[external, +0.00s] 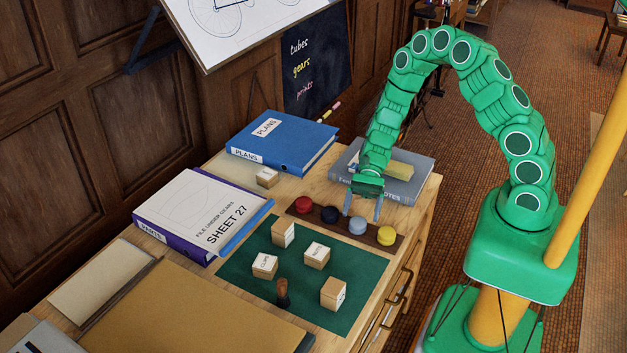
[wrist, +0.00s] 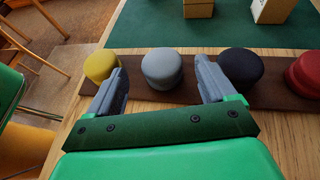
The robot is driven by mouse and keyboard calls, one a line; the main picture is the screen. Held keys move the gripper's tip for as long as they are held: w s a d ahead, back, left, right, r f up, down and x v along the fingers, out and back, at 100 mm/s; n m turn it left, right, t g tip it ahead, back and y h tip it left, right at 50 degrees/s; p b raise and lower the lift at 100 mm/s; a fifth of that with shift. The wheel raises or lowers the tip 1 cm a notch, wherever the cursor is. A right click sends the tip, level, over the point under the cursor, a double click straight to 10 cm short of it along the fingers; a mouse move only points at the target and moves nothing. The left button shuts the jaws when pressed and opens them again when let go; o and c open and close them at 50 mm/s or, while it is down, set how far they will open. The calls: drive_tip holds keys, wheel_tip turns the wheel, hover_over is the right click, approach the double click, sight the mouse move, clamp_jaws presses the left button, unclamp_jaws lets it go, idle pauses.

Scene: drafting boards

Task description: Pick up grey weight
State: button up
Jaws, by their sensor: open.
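The grey weight (external: 357,225) is a short blue-grey cylinder on a dark wooden strip (external: 331,229), between a dark navy weight (external: 329,214) and a yellow weight (external: 386,236). It also shows in the wrist view (wrist: 168,69), centred ahead between the fingers. A red weight (external: 305,204) stands at the strip's other end. My gripper (external: 362,212) is open and empty, with its two grey fingers just behind the grey weight. In the wrist view my gripper (wrist: 162,85) has its left finger near the yellow weight and its right finger in front of the navy one.
A green mat (external: 240,275) with several wooden blocks and a stamp lies beyond the strip. A grey book (external: 412,183) with a yellowish block is behind my gripper. A blue binder (external: 283,140) and a white-covered binder (external: 190,205) lie at the left. The desk's drawer edge is at the right.

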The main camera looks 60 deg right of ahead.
sight(359, 221)
drive_tip(key=shift+x, duration=2.05)
drive_tip(key=shift+a+r, duration=0.1)
drive_tip(key=shift+r, duration=0.05)
drive_tip(key=c, duration=1.4)
